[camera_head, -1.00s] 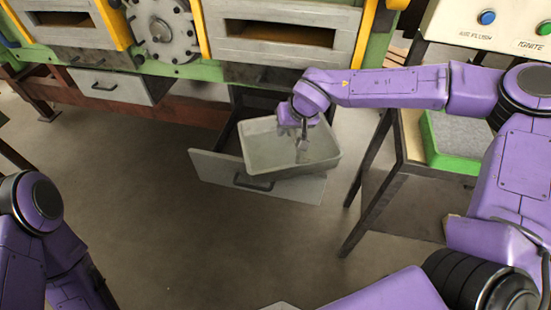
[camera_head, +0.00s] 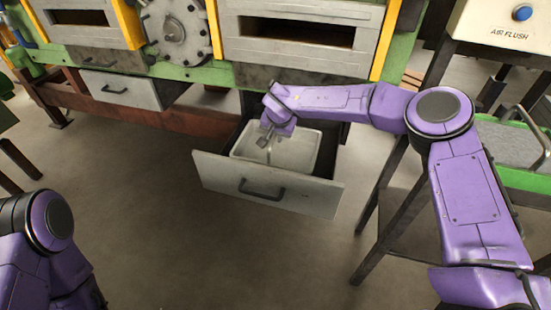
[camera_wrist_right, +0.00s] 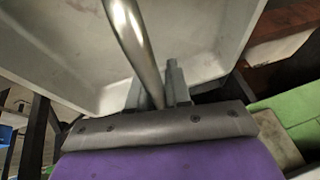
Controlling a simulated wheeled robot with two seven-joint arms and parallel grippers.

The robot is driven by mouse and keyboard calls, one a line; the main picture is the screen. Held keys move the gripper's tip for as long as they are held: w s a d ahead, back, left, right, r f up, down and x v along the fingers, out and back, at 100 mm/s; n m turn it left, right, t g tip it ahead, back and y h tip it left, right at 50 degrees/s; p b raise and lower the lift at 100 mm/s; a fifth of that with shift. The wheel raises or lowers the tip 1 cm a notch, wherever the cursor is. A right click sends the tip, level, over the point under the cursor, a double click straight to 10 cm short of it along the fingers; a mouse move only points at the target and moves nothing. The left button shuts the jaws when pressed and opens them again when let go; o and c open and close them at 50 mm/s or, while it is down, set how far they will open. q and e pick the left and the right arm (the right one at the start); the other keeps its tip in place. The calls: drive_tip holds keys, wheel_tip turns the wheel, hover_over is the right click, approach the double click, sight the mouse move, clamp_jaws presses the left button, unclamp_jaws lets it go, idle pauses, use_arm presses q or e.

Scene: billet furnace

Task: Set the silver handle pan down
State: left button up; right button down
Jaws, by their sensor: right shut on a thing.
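The pan (camera_head: 306,150) is a pale grey rectangular tray with a curved silver handle (camera_wrist_right: 133,42). In the head view it sits within the open drawer (camera_head: 300,194), behind the drawer's front panel, which hides its lower part. I cannot tell whether it touches the drawer bottom. My right gripper (camera_head: 266,142) is over the pan's left part. In the right wrist view, my right gripper (camera_wrist_right: 155,88) is shut on the silver handle, with the pan's inside beyond it. My left arm shows at the lower left, but its gripper is out of view.
The green furnace frame (camera_head: 210,74) with grey slotted fronts stands behind the drawer. A shut drawer (camera_head: 118,89) is at the left. A dark-legged stand with a green-edged tray (camera_head: 530,181) is at the right. The floor in front is clear.

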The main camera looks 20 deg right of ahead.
sight(276, 152)
drive_tip(key=shift+w+f, duration=0.1)
drive_tip(key=shift+f, duration=2.7)
drive_tip(key=shift+f, duration=0.1)
drive_tip(key=c, duration=1.1)
unclamp_jaws()
drive_tip(key=shift+f, duration=0.1)
drive_tip(key=shift+o, duration=0.2)
drive_tip(key=v, duration=1.2)
